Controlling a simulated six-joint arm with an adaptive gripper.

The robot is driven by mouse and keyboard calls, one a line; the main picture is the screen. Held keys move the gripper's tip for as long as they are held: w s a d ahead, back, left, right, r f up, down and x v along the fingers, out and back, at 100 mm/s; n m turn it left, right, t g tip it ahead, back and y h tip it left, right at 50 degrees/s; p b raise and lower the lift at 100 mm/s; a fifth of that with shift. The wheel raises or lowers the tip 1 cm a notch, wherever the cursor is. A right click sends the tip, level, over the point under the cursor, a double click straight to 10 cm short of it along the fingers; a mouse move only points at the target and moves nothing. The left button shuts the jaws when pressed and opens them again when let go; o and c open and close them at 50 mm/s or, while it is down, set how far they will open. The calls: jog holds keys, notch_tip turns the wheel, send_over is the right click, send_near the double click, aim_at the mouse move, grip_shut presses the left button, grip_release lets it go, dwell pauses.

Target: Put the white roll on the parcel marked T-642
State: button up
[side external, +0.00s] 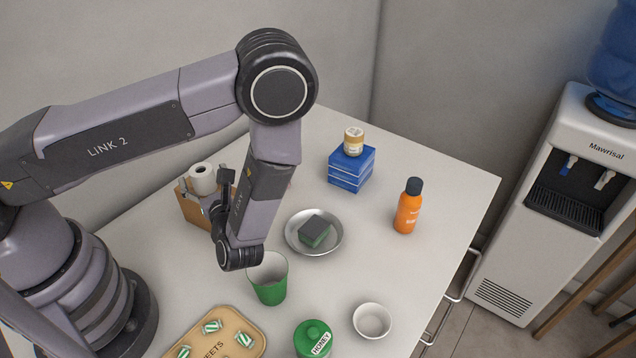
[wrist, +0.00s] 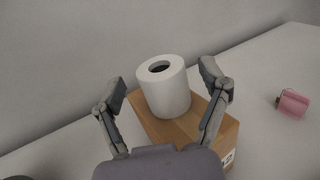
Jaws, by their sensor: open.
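The white roll (wrist: 165,92) stands upright on top of a brown cardboard parcel (wrist: 205,133). The parcel has a white label (wrist: 228,158) at its lower right; only a "2" shows and the rest is hidden. In the side view the roll (side external: 202,179) and the parcel (side external: 190,206) are behind my forearm, partly covered. My gripper (wrist: 160,84) is open, with one finger at each side of the roll in the wrist view and gaps between fingers and roll. In the side view my gripper (side external: 216,197) is close beside the roll.
A pink object (wrist: 292,104) lies right of the parcel. A metal dish (side external: 298,246) with a sponge (side external: 314,232), blue boxes (side external: 350,170) bearing a jar (side external: 353,142), an orange bottle (side external: 408,207), a green cup (side external: 270,284), a white bowl (side external: 371,321) and a sweets tray (side external: 222,316) stand around.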

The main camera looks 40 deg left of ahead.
jog(key=v, duration=1)
jog(key=s+a+r+n+h, duration=0.2)
jog(key=s+r+n+h, duration=0.1)
jog(key=r+n+h, duration=0.2)
jog(key=s+a+r+n+g+h, duration=0.1)
jog(key=s+a+r+n+h, duration=0.2)
jog(key=r+n+h, duration=0.3)
jog(key=s+a+r+n+h, duration=0.3)
jog(key=r+n, duration=0.8)
jog(key=r, duration=0.6)
jog(key=s+h, duration=0.1)
jog(key=h, duration=0.1)
jog(key=shift+r+h, duration=0.3)
jog(key=shift+r, duration=0.05)
